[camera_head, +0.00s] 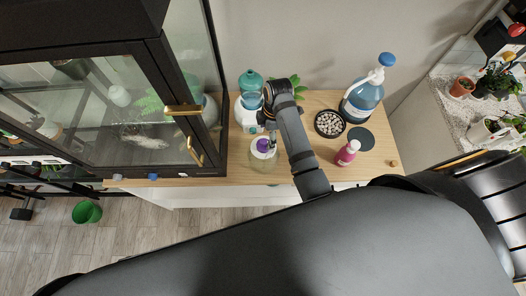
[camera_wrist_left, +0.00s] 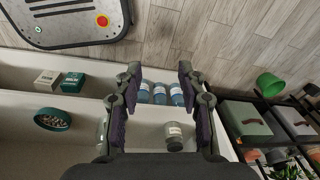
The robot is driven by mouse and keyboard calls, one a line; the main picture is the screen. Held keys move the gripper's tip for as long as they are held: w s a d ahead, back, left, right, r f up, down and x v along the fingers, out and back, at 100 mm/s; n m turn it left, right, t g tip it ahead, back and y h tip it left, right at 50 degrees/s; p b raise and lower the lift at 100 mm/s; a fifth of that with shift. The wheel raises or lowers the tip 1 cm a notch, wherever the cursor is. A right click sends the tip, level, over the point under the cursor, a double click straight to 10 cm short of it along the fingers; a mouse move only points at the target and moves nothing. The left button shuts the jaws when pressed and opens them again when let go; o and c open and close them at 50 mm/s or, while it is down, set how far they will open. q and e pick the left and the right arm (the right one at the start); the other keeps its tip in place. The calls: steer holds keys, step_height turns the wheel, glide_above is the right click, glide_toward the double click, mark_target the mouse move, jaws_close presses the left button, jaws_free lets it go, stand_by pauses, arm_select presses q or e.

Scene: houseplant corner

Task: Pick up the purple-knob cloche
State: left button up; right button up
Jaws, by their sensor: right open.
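The purple-knob cloche (camera_head: 263,158) is a clear dome with a white top and a purple knob, near the front edge of the wooden counter in the head view. My right gripper (camera_head: 271,136) is open, just beside and above the knob, reaching down from the upper right; I cannot tell whether it touches. My left gripper (camera_wrist_left: 160,92) shows only in the left wrist view. It is open, with its fingers wide apart and nothing held between them.
A dark-framed glass cabinet (camera_head: 150,50) bounds the left. Blue bottles (camera_wrist_left: 160,92) lie below my left gripper.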

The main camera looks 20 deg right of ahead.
mark_target(263, 140)
steer(key=shift+s+a+f+p, duration=0.2)
steer(key=shift+a+f+p, duration=0.6)
steer(key=shift+f, duration=0.25)
step_height(263, 140, down, 2)
steer(key=shift+s+f, duration=0.1)
steer(key=c, duration=1.6)
arm_select(q)
steer(key=shift+s+r, duration=0.2)
steer(key=shift+r, duration=0.3)
steer(key=shift+s+r, duration=0.15)
steer(key=shift+r, duration=0.35)
arm_select(e)
steer(key=shift+w, duration=0.2)
jaws_close()
